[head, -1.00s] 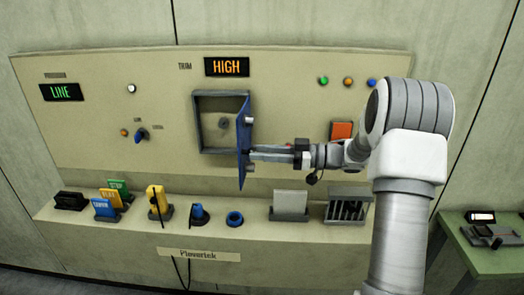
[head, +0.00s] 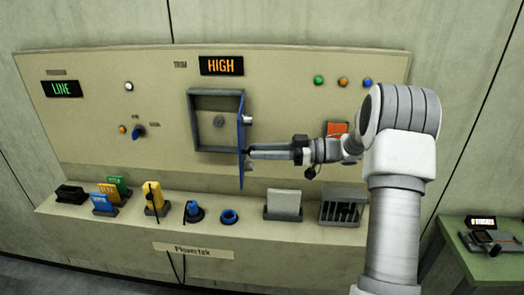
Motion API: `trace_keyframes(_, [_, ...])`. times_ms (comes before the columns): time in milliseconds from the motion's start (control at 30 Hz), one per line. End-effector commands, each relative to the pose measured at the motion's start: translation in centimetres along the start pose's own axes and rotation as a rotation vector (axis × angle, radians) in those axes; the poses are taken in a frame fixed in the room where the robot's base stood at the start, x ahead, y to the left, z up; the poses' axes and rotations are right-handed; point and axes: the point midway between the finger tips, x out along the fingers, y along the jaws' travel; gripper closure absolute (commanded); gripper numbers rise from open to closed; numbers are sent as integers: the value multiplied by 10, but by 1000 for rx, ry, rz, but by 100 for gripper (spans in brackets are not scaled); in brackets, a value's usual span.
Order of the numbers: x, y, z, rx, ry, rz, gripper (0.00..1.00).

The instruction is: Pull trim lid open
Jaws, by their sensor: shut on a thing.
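The blue trim lid (head: 241,145) stands swung out from the panel at the right edge of a square grey-framed recess (head: 216,93), below the HIGH display (head: 222,66). The recess is uncovered and shows a round grey knob (head: 219,121) inside. I see the lid nearly edge-on. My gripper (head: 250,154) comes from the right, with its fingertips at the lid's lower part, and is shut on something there. A small silver knob (head: 248,119) sits on the lid's outer side above the fingers. The exact contact at the fingertips is too small to make out.
A ledge below the panel holds blue, yellow and green cards (head: 104,203), a yellow device (head: 153,198), a blue ring (head: 229,216), a white block (head: 283,203) and a grey rack (head: 342,206). A green table (head: 470,248) stands at the right.

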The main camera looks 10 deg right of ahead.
Motion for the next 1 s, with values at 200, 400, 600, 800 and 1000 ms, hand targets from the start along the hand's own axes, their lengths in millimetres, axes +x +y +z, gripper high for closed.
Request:
trace_keyframes(200, [0, 0, -1, -2, 1, 1, 100])
trace_keyframes(400, [0, 0, -1, -2, 1, 1, 36])
trace_keyframes(600, [0, 0, 0, -1, 0, 0, 36])
trace_keyframes(800, [-10, 1, 0, -2, 0, 2, 36])
trace_keyframes(1000, [-49, 1, 2, -3, 0, 5, 36])
